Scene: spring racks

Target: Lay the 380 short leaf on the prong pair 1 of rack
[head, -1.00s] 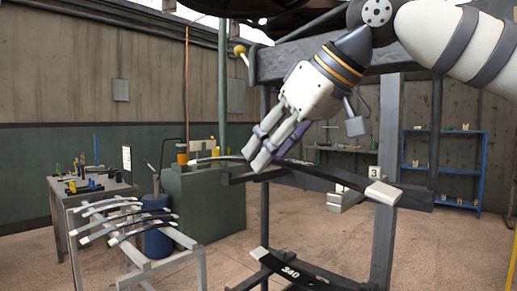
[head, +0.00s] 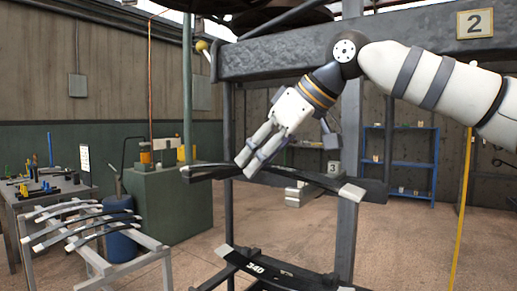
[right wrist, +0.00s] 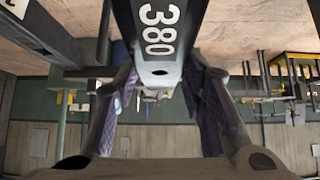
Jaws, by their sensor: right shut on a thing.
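My right gripper (head: 250,165) is shut on the dark 380 short leaf (head: 208,168). In the right wrist view the leaf (right wrist: 157,35) lies between the fingers (right wrist: 155,100), with its white number 380 readable. I cannot tell whether leaf and prong touch. The fingers hide part of both. A leaf marked 340 (head: 256,268) lies lower on the rack. My left gripper is out of view.
A thick rack beam (head: 290,62) runs just above my right gripper, with a sign 2 (head: 475,23) at its right. At left, several leaves lie on a pale stand (head: 100,262) beside a blue drum (head: 119,230). A green cabinet (head: 165,205) stands behind.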

